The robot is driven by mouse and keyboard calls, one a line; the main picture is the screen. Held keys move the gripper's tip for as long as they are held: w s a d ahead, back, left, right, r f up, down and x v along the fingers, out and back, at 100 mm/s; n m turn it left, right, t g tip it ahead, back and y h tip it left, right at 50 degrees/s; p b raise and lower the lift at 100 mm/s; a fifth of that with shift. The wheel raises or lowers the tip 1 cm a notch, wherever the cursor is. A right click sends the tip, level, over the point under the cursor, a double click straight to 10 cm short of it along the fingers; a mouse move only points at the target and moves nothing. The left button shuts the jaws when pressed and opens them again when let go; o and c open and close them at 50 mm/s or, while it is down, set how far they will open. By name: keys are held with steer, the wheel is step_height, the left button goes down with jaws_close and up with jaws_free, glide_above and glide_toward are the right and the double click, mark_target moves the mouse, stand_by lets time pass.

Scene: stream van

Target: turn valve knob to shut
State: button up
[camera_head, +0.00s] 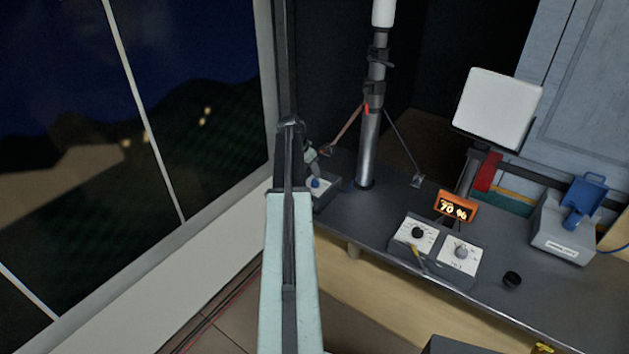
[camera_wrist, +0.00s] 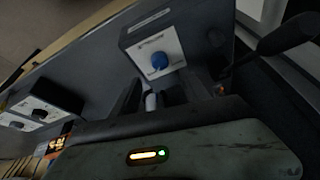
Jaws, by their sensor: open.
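A blue knob (camera_wrist: 159,61) sits on the white face of a small grey box (camera_wrist: 195,18) in the wrist view. I take it for the valve knob; its label is too small to read. It also shows in the head view (camera_head: 316,183), at the left end of the bench beside the mast foot. My gripper (camera_wrist: 165,92) is open in the wrist view, its dark fingers apart and pointing toward the box. The knob is beyond the fingers and does not look held; I cannot tell the exact gap. In the head view my arm hides most of the gripper.
A metal mast (camera_head: 369,150) with stays stands right of the knob. Further right are a panel with two dials (camera_head: 437,247), an orange display (camera_head: 457,206) reading 70 %, a black cap (camera_head: 512,280) and a grey box with a blue lever (camera_head: 563,238). A window wall is at left.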

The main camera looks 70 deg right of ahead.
mark_target(315, 181)
steer(key=b+x, duration=0.7)
steer(key=x, duration=0.1)
steer(key=shift+w+a, duration=0.1)
steer(key=shift+w, duration=0.05)
steer(key=shift+r, duration=0.1)
jaws_close()
